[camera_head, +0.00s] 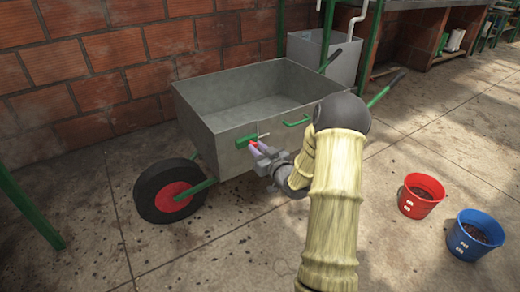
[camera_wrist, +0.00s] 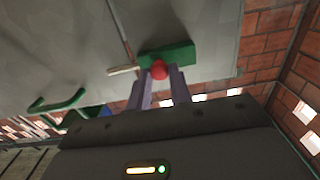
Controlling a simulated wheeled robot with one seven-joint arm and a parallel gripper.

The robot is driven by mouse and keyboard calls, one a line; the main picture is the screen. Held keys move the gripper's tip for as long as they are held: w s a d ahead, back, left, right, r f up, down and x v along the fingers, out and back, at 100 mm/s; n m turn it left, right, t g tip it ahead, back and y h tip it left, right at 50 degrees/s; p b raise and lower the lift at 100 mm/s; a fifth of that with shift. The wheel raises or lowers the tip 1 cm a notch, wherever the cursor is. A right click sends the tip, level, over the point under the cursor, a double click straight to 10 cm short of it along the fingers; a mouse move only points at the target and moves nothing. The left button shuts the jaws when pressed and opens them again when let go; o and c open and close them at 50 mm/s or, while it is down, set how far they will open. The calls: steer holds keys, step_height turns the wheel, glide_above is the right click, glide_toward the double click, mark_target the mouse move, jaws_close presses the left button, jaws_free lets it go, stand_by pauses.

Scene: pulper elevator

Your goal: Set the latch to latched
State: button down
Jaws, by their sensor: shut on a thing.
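The latch (camera_head: 247,141) is a green block on the near side wall of a grey metal wheelbarrow tub (camera_head: 216,143), with a thin rod running to the right of it in the head view. It has a red knob (camera_wrist: 158,70). In the wrist view the green latch block (camera_wrist: 170,56) lies just above the knob. My gripper (camera_head: 254,146) reaches the latch from the right. In the wrist view its two fingers (camera_wrist: 160,78) are shut on the red knob, one on each side. Part of the knob is hidden between the fingers.
The wheelbarrow's black wheel (camera_head: 171,191) is at the left. A red bucket (camera_head: 420,195) and a blue bucket (camera_head: 474,235) stand on the floor at the right. A brick wall (camera_head: 120,50) is behind.

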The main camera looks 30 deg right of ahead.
steer(key=shift+d, duration=0.3)
steer(key=c, duration=1.3)
jaws_free()
steer(key=shift+o, duration=0.2)
steer(key=shift+a, duration=0.1)
steer(key=s+d+p, duration=0.2)
steer(key=s+p, duration=0.3)
steer(key=s, duration=1.2)
steer(key=shift+s, duration=0.2)
